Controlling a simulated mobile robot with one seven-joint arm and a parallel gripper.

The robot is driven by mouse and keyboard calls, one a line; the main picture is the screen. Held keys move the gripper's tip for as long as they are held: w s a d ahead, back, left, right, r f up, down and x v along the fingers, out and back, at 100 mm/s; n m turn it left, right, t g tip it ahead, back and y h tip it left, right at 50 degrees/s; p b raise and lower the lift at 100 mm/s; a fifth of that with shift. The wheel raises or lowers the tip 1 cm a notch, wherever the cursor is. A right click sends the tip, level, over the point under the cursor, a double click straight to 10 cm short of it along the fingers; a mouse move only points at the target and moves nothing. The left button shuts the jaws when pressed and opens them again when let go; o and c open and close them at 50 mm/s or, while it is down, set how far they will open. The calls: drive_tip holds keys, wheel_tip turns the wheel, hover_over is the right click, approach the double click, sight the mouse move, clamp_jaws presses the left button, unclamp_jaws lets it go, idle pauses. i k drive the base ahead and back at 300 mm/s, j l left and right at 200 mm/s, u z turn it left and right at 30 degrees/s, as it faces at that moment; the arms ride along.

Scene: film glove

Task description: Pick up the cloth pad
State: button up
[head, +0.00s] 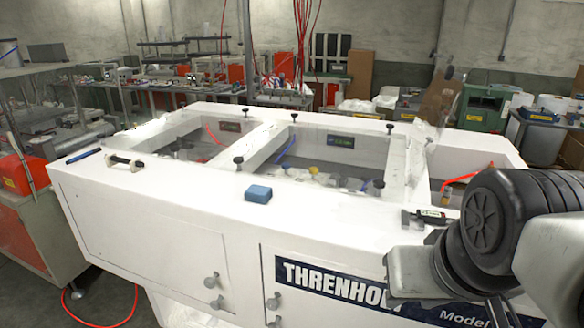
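A small blue block-like pad (258,194) lies flat on the white front top of the large cabinet-like machine (170,205), left of the picture's middle. It is the only thing here that looks like the cloth pad, and nothing covers it. My arm comes in at the right, with black ribbed joints and grey links, well to the right of the pad and apart from it. Dark narrow parts at the bottom edge below the arm may belong to my gripper (500,312). They are cut off, so its fingers cannot be made out.
A black-handled tool (126,161) and a blue marker-like stick (83,155) lie left of the pad. A small dark device (428,216) lies near my arm. Behind are clear-covered bays with black knobs (238,161). The white top around the pad is clear.

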sight(256, 193)
drive_tip(key=j, duration=0.4)
drive_tip(key=i+j, duration=0.15)
drive_tip(key=j, duration=0.6)
drive_tip(key=i+j, duration=0.75)
drive_tip(key=j, duration=0.2)
